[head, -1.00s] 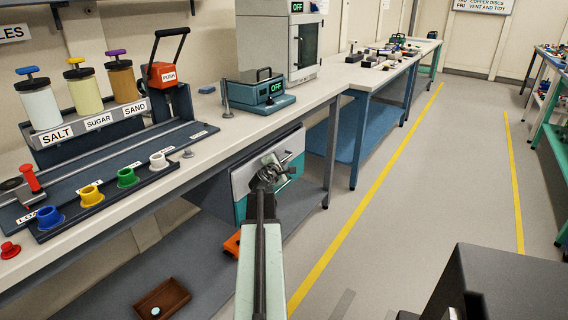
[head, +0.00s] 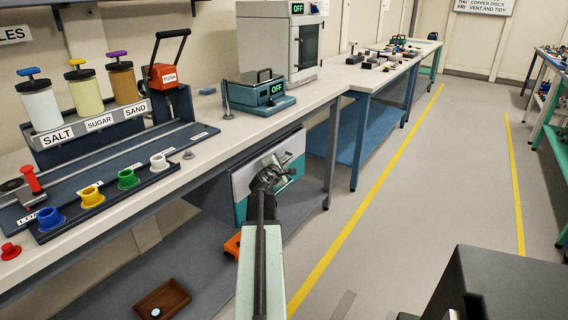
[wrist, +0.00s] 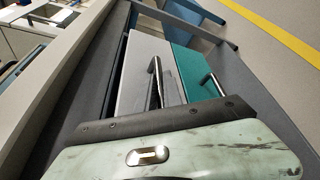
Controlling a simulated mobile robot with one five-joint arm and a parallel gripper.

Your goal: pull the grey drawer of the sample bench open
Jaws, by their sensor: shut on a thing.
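The grey drawer (head: 243,181) has a pale grey front under the bench top, above a teal drawer (head: 296,168). My gripper (head: 268,174) is at the grey front and shut on this handle. The dark wrist housing hides part of the grip in the wrist view. A narrow dark strip runs between the grey front and the bench edge; I cannot tell how far the drawer stands out. The teal drawer has its own handle (wrist: 212,85), clear of my gripper.
A bench leg (head: 331,155) stands right of the drawers. A brown tray (head: 176,294) lies low at left. The aisle floor (head: 410,200) to the right is open.

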